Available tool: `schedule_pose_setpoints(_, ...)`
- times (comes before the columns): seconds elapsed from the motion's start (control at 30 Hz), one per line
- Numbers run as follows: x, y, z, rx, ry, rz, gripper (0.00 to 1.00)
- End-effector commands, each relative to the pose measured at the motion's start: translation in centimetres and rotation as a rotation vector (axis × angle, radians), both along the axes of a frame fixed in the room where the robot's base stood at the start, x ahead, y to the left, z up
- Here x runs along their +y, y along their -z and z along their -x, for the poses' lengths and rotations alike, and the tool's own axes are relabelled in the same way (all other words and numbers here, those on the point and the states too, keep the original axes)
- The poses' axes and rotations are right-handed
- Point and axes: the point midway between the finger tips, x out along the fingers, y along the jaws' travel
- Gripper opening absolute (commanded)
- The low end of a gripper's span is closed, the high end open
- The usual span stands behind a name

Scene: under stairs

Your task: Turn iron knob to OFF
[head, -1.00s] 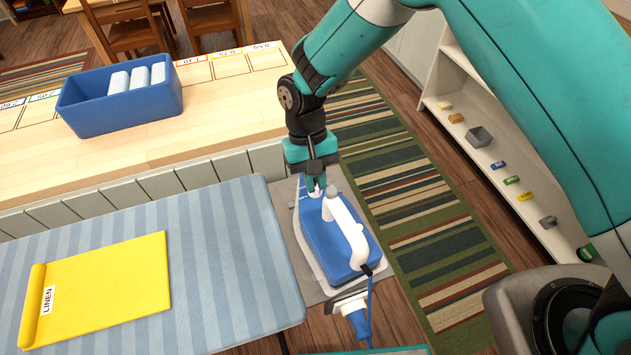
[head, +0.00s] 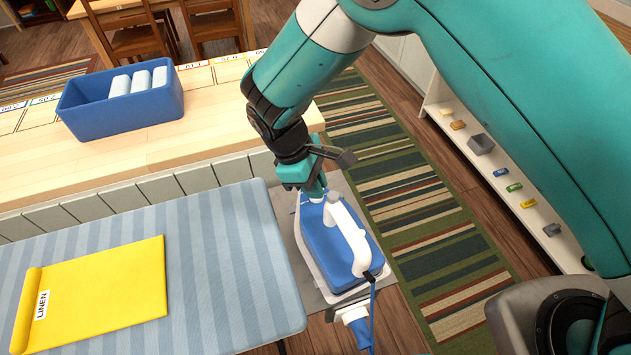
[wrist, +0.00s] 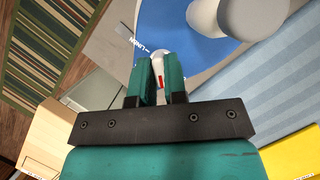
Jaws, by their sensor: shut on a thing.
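The iron (head: 322,248) has a blue body and a white handle (head: 352,240). It lies on a grey rest at the right end of the ironing board. My gripper (head: 317,192) points down at the iron's far end. In the wrist view, my gripper's two teal fingers (wrist: 162,68) are shut on the white knob (wrist: 158,60), one on each side. A red mark shows on the knob. The word LINEN is printed on the iron beside it. Other dial words are hidden, and I cannot read an OFF mark.
A yellow cloth labelled LINEN (head: 100,295) lies on the blue striped ironing board (head: 225,260). A blue bin (head: 120,108) with white rolls stands on the wooden counter (head: 215,100) behind. A shelf with small items stands at right. A cord runs from the iron's near end.

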Motion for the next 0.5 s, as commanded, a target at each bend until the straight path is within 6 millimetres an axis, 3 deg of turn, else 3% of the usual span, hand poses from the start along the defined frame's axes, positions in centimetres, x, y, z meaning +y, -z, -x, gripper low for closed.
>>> schedule_pose_setpoints(0.5, -0.06, 0.01, 0.28, 0.004, -0.479, 0.003, 0.0)
